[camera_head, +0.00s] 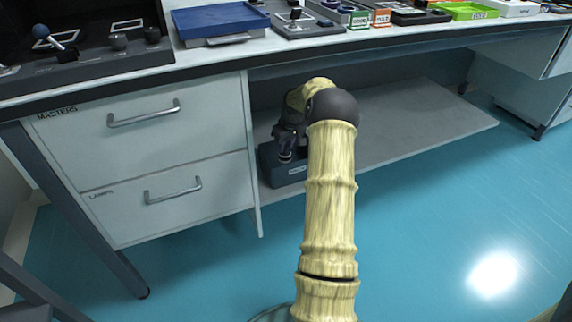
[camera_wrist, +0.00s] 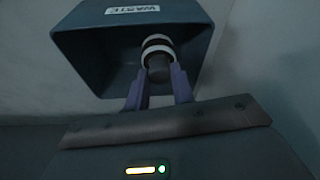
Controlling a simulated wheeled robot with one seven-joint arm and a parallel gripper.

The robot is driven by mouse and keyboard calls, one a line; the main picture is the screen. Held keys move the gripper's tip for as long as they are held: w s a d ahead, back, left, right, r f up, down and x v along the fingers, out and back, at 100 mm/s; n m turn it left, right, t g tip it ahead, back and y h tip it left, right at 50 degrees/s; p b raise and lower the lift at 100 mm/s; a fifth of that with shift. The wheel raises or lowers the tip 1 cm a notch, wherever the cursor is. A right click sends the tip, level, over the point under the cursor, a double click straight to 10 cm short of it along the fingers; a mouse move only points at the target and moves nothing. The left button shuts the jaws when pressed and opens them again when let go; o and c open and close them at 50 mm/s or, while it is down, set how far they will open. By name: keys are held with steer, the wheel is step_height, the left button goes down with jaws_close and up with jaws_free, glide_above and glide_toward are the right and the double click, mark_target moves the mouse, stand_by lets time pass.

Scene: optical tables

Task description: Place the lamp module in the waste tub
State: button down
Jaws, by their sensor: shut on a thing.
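The waste tub (camera_wrist: 82,50) is a blue-grey open box with a white WASTE label, seen upside down in the wrist view. In the head view the tub (camera_head: 281,178) sits on the low shelf under the bench, partly hidden by my arm. My gripper (camera_wrist: 158,80) has purple fingers shut on the lamp module (camera_wrist: 157,46), a dark cylinder with white bands. The module is over or inside the tub's mouth; how deep I cannot tell. In the head view my gripper (camera_head: 287,148) is just at the tub's top, and the module is not clearly visible there.
The low shelf (camera_head: 430,125) is bare to the right of the tub. A drawer cabinet (camera_head: 150,155) stands directly left. The bench top edge (camera_head: 350,48) overhangs the shelf, with a blue case (camera_head: 220,20) and several trays on it. The blue floor in front is clear.

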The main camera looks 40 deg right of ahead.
mark_target(286, 159)
steer(key=shift+f, duration=0.95)
step_height(286, 159, down, 4)
steer(key=b, duration=0.3)
steer(key=shift+r, duration=0.1)
steer(key=shift+f, duration=0.6)
steer(key=c, duration=1.2)
jaws_free()
steer(key=shift+r, duration=0.1)
